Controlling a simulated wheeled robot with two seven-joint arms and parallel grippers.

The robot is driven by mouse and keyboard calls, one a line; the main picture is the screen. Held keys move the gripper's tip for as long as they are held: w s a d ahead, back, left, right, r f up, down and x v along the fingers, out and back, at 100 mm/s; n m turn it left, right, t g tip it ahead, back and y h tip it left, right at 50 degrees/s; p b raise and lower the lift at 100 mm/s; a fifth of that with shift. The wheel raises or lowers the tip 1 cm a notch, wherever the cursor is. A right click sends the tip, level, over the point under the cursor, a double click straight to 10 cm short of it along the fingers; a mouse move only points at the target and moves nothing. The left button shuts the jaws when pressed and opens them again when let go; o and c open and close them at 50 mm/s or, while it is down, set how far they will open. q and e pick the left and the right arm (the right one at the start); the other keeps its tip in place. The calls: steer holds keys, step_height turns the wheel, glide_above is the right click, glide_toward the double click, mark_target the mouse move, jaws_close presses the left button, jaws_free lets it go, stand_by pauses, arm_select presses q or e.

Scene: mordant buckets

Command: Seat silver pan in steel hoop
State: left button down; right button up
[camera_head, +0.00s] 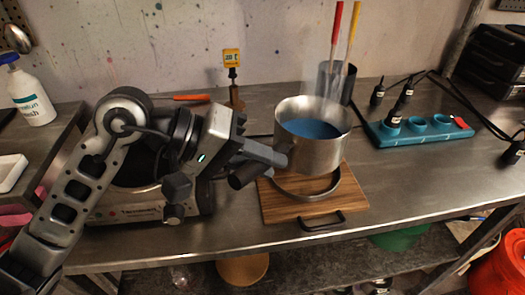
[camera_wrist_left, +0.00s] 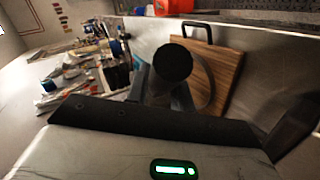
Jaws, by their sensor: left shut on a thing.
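The silver pan (camera_head: 312,153) holds blue liquid and is in the middle of the head view, close to upright. My left gripper (camera_head: 262,162) is shut on its dark handle, which points to the lower left. The round black end of the handle (camera_wrist_left: 172,62) faces the camera in the left wrist view and hides most of the pan. The steel hoop (camera_head: 308,195) lies on a wooden board just below the pan. The hoop's front rim shows, and the pan covers its back part. The pan's base appears above the hoop. My right gripper is not in view.
The wooden board (camera_head: 275,212) has a black handle at its front. A hot plate (camera_head: 130,210) stands behind my left arm. A teal rack (camera_head: 440,134) with small bottles stands at right. A dark holder (camera_head: 325,80) with red and yellow sticks stands behind the pan. The bench's right front is clear.

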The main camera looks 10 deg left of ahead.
arm_select(q)
step_height(320, 180, down, 2)
steer(key=shift+w+f+b, duration=0.1)
steer(key=shift+b, duration=0.35)
steer(key=shift+f, duration=0.65)
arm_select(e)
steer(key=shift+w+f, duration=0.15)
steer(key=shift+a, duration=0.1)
arm_select(q)
steer(key=shift+b, duration=0.3)
steer(key=shift+b, duration=0.45)
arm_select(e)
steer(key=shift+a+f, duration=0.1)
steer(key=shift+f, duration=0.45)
arm_select(q)
steer(key=shift+r, duration=0.1)
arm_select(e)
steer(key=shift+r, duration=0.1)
arm_select(q)
steer(key=shift+f+b, duration=0.2)
steer(key=shift+b, duration=0.55)
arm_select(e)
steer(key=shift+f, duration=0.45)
